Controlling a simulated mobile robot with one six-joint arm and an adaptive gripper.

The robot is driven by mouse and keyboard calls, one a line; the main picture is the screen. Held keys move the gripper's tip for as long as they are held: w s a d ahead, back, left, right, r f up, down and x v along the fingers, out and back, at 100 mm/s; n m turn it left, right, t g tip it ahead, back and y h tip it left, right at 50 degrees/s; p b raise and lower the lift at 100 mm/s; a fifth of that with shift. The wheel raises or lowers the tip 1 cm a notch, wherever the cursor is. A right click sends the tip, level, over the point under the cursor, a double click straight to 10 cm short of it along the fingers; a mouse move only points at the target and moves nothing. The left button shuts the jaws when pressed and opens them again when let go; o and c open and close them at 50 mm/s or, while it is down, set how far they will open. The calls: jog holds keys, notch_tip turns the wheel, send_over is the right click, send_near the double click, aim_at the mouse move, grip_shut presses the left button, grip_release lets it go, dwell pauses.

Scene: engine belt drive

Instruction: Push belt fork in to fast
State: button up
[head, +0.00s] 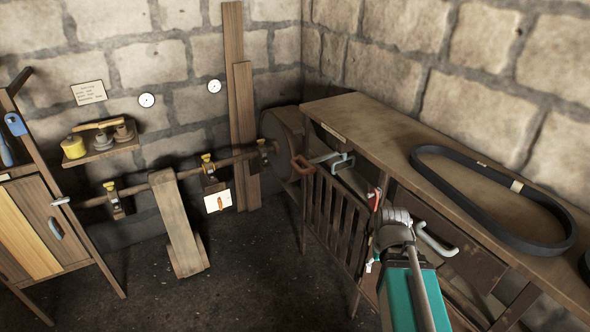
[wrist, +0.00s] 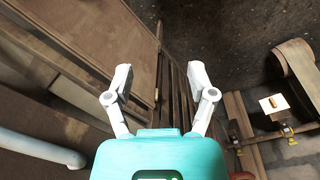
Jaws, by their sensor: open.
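I cannot tell for sure which part is the belt fork. A grey-blue handle (head: 341,160) and a red-brown handle (head: 301,166) stick out at the far end of the bench, beside a large dark wheel (head: 283,140). Any fast or loose marking is too small to read. My gripper (wrist: 163,88) is open and empty in the wrist view, its two white fingers spread above the slatted front of the bench. In the head view its teal body (head: 401,292) is in front of the bench, with the fingertips partly hidden by the arm. It is apart from both handles.
The wooden bench (head: 375,130) carries a black belt loop (head: 490,212). A white curved handle (head: 437,240) is close beside my arm. A line shaft (head: 140,186) with a broad flat belt (head: 178,225) and a white card (head: 218,201) stands left. The dark floor between is clear.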

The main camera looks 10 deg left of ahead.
jog(key=w+a+f+n+t+h+b, duration=0.1)
jog(key=w+a+n+t+h+b, duration=0.2)
jog(key=w, duration=0.4)
jog(key=w+f+n+t+h+b, duration=0.1)
jog(key=w+t+h+b, duration=0.15)
jog(key=w+b, duration=0.3)
jog(key=w+a+f+n+t+h+b, duration=0.1)
jog(key=w+a+n+t+h+b, duration=0.15)
jog(key=w, duration=0.55)
jog(key=n+t+y+b, duration=0.6)
jog(key=n+t+b, duration=0.4)
jog(key=n+t, duration=0.15)
send_near(296, 167)
jog(key=s+f, duration=0.1)
jog(key=s, duration=0.2)
jog(key=shift+w+a+f, duration=0.1)
jog(key=shift+w+a, duration=0.05)
jog(key=shift+a, duration=0.25)
jog(key=shift+w, duration=0.15)
jog(key=p+x, duration=0.1)
jog(key=x, duration=1.2)
jog(key=shift+w+d+f+p, duration=0.1)
jog(key=shift+w+d+p, duration=0.1)
jog(key=shift+w+p, duration=0.15)
grip_shut()
